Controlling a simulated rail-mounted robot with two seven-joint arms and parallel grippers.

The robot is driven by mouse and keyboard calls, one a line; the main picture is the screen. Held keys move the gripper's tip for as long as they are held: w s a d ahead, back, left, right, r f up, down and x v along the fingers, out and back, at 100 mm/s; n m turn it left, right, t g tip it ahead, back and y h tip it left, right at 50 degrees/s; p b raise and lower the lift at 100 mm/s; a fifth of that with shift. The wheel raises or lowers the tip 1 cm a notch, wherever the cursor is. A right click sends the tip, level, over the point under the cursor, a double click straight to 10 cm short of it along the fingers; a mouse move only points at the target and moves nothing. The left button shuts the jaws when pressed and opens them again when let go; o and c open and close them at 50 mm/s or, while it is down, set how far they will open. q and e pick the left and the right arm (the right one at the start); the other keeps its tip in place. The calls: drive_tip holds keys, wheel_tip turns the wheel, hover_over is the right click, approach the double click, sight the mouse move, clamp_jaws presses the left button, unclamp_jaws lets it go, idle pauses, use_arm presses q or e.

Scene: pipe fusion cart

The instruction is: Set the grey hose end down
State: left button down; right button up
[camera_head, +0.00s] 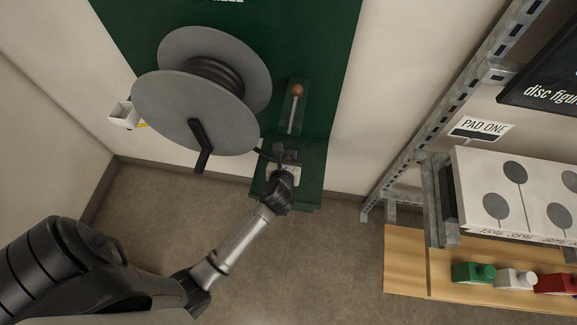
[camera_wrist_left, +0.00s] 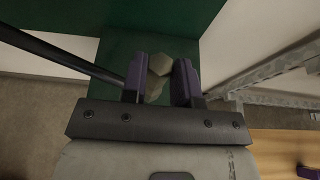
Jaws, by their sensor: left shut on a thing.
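My left gripper (camera_head: 286,157) is over the green ledge (camera_head: 312,180) at the foot of the green panel. In the left wrist view its two purple-grey fingers (camera_wrist_left: 164,80) are closed on the grey hose end (camera_wrist_left: 160,64), a faceted grey piece between the fingertips. The black hose (camera_wrist_left: 62,55) comes in from the left toward the fingers. In the head view the hose end is too small and covered to make out. I cannot tell whether it touches the ledge. My right gripper is in neither view.
A grey hose reel (camera_head: 190,108) with a black crank (camera_head: 200,147) is left of the gripper. A lever with a brown knob (camera_head: 297,90) stands behind it. A metal rack (camera_head: 440,95) and wooden shelf (camera_head: 408,273) with coloured bottles are at right. The floor between is clear.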

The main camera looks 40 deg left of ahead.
use_arm(q)
drive_tip(key=shift+f, duration=0.8)
wheel_tip(320, 180, down, 3)
drive_tip(key=shift+b, duration=0.85)
drive_tip(key=shift+f, duration=0.35)
drive_tip(key=shift+f, duration=0.1)
drive_tip(key=c, duration=0.9)
unclamp_jaws()
